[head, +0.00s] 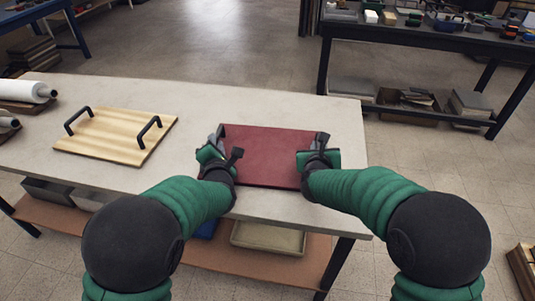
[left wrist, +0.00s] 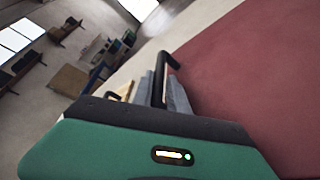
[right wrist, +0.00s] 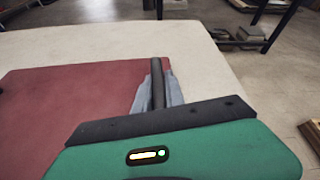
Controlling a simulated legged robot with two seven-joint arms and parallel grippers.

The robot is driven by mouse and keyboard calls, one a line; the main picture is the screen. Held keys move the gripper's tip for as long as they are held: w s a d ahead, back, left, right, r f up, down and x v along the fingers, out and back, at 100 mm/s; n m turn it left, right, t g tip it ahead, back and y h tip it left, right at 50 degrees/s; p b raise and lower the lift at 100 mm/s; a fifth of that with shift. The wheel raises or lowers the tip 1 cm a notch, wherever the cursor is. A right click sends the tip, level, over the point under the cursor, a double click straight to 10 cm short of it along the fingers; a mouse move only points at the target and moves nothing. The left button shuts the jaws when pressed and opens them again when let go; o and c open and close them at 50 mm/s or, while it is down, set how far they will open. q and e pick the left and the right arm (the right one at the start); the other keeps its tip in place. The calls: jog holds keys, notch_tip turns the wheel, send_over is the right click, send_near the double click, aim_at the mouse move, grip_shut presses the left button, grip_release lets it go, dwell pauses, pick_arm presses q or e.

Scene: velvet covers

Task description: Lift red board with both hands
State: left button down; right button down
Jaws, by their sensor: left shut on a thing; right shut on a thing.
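The red board (head: 267,158) lies on or just over the pale table near its right end; I cannot tell if there is a gap beneath it. It has a dark handle at each side. My left gripper (head: 219,140) is shut on the board's left handle, which shows between the fingers in the left wrist view (left wrist: 158,85). My right gripper (head: 318,146) is shut on the right handle, seen between the fingers in the right wrist view (right wrist: 157,85). The fingers partly hide both handles. The board also fills much of the left wrist view (left wrist: 245,75).
A light wooden board (head: 115,135) with two black handles lies to the left on the table (head: 210,105). White rolls (head: 25,91) sit at the far left. A second, cluttered bench (head: 420,38) stands at the back right. Clear tabletop lies behind the red board.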

pick_arm(q)
jog(key=shift+a+r, duration=0.1)
jog(key=shift+a, duration=0.2)
pick_arm(e)
jog(key=shift+d+r, duration=0.2)
jog(key=shift+d, duration=0.1)
